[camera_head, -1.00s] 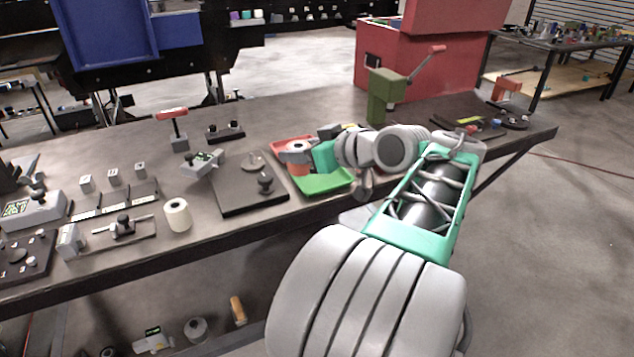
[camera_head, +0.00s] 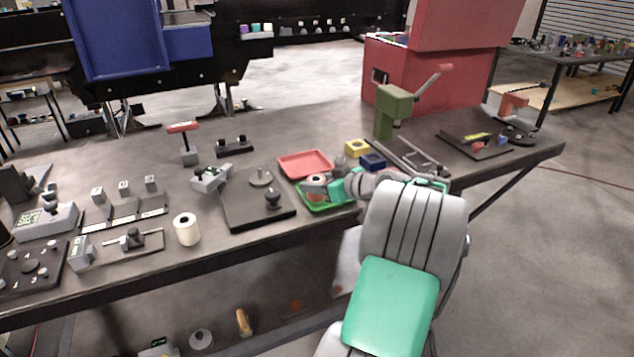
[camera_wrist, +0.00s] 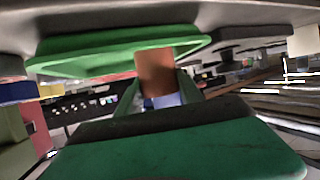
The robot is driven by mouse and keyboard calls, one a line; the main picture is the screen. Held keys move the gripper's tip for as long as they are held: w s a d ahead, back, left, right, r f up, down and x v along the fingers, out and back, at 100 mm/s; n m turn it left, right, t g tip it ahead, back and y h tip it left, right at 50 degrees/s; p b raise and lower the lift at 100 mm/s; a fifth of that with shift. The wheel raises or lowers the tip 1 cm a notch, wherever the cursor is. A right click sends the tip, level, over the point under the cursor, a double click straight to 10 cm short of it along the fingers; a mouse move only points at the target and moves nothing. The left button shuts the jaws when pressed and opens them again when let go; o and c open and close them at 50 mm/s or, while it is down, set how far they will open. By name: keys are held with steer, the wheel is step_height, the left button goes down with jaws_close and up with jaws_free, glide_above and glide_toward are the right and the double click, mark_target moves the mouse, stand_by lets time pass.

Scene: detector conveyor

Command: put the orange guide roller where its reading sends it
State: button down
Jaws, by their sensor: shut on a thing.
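The orange guide roller (camera_head: 315,183) is in my gripper (camera_head: 325,186) in the head view, at the back part of the green tray (camera_head: 330,209). My gripper comes in from the right and is shut on it. In the wrist view the orange roller (camera_wrist: 155,75) sits between the fingers, close against the green tray (camera_wrist: 110,60). I cannot tell whether the roller rests on the tray floor or is just above it. The red tray (camera_head: 303,161) lies behind the green one and looks empty.
A dark plate with knobs (camera_head: 240,212) lies just left of the green tray. A green press (camera_head: 393,110) stands farther back. A white roll (camera_head: 186,229) is near the front edge.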

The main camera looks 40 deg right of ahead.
steer(key=shift+f, duration=0.2)
steer(key=c, duration=0.8)
jaws_free()
steer(key=shift+o, duration=0.2)
steer(key=shift+r, duration=0.2)
steer(key=v, duration=1.2)
steer(key=shift+b, duration=0.4)
